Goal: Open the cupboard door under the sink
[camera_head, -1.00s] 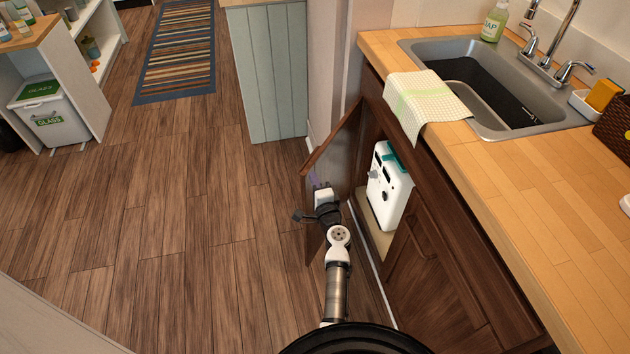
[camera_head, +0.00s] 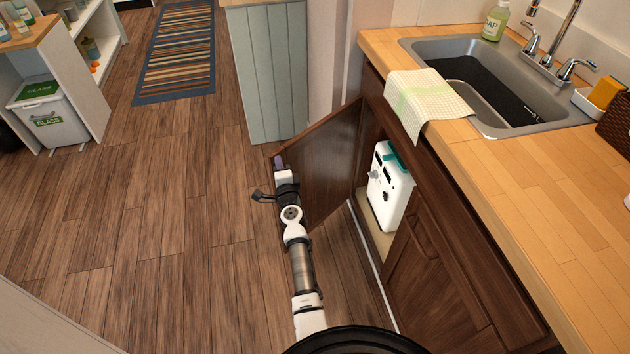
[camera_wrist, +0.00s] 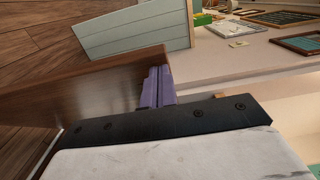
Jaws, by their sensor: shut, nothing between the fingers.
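The dark wooden cupboard door (camera_head: 332,165) under the sink (camera_head: 490,85) stands well open, swung out to the left from its hinge side at the far end of the opening. My gripper (camera_head: 279,161) is at the door's free edge. In the wrist view the purple fingers (camera_wrist: 157,86) are closed together with nothing between them, beside the end of the door (camera_wrist: 90,90). I cannot tell whether they touch it. Inside the open cupboard stands a white device (camera_head: 389,187) with a teal top part.
A second cupboard door (camera_head: 430,265) nearer me is closed. A cloth (camera_head: 428,100) hangs over the counter edge above the opening. A pale green panelled unit (camera_head: 267,72) stands beyond the door. The wooden floor to the left is clear.

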